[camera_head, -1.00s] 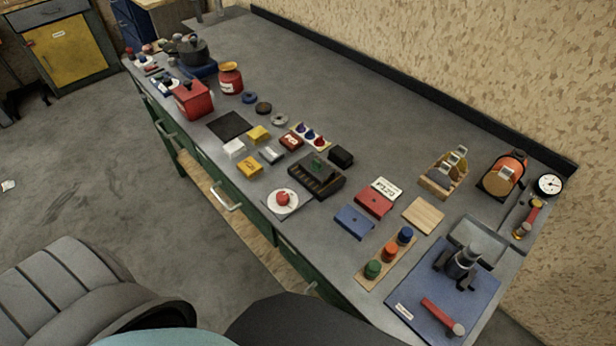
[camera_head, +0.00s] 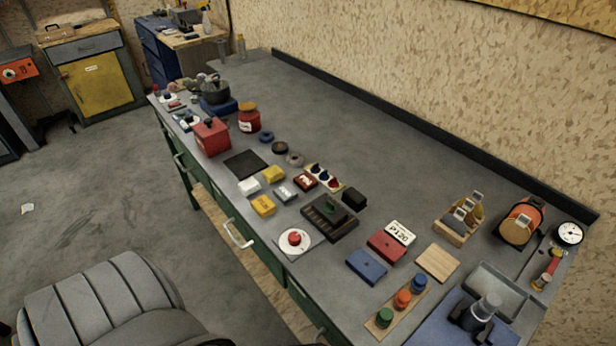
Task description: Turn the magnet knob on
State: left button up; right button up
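No label here clearly names the magnet knob, so I cannot tell which part it is. A round red knob (camera_head: 294,237) sits on a white disc (camera_head: 287,250) at the bench's front edge. A red box (camera_head: 211,140) with a dark knob on top stands farther along. A grey and black device (camera_head: 482,312) stands on a blue mat (camera_head: 432,333) at the lower right, partly cut off. An orange unit (camera_head: 18,70) with a round dial is at the far left. Neither of my grippers is in view.
A yellow cabinet (camera_head: 100,85) stands beyond. Open floor (camera_head: 80,190) lies left of the bench.

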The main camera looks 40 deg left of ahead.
aim_at(294, 239)
jog(key=k, duration=0.4)
jog(key=u, duration=0.7)
